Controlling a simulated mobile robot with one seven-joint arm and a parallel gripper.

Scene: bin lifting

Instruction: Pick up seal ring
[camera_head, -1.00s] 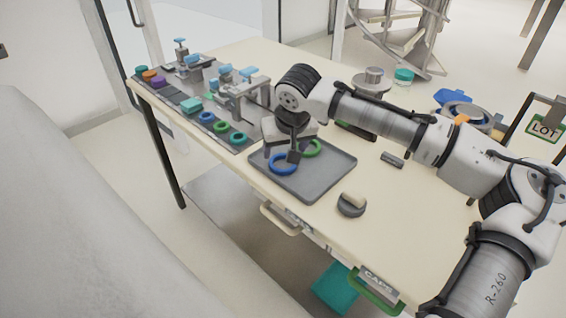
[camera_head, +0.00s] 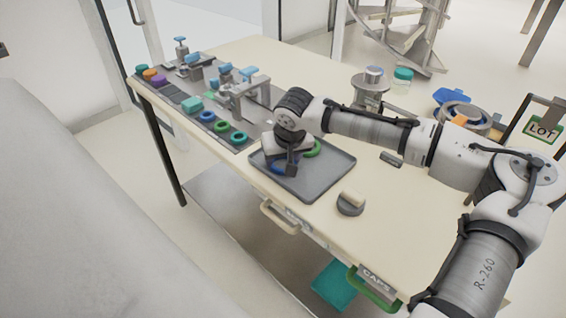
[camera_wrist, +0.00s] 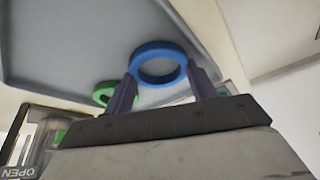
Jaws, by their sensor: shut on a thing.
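Two seal rings show in the grey tray area. The blue ring (camera_head: 278,168) is partly hidden by my gripper (camera_head: 291,170) in the head view. In the wrist view the blue ring (camera_wrist: 158,52) sits between the two dark fingers of my gripper (camera_wrist: 163,85), which is shut on it. The green ring (camera_head: 313,150) lies in the tray (camera_head: 322,182), just behind and right of the gripper. It also shows in the wrist view (camera_wrist: 104,94), beside the left finger. Whether the blue ring is clear of the tray floor I cannot tell.
A dark mat left of the tray carries green rings (camera_head: 238,138) and another blue ring (camera_head: 207,116). A clamp fixture (camera_head: 240,98) stands behind them. A round grey holder (camera_head: 351,204) stands right of the tray. A metal cylinder (camera_head: 370,88) stands at the back.

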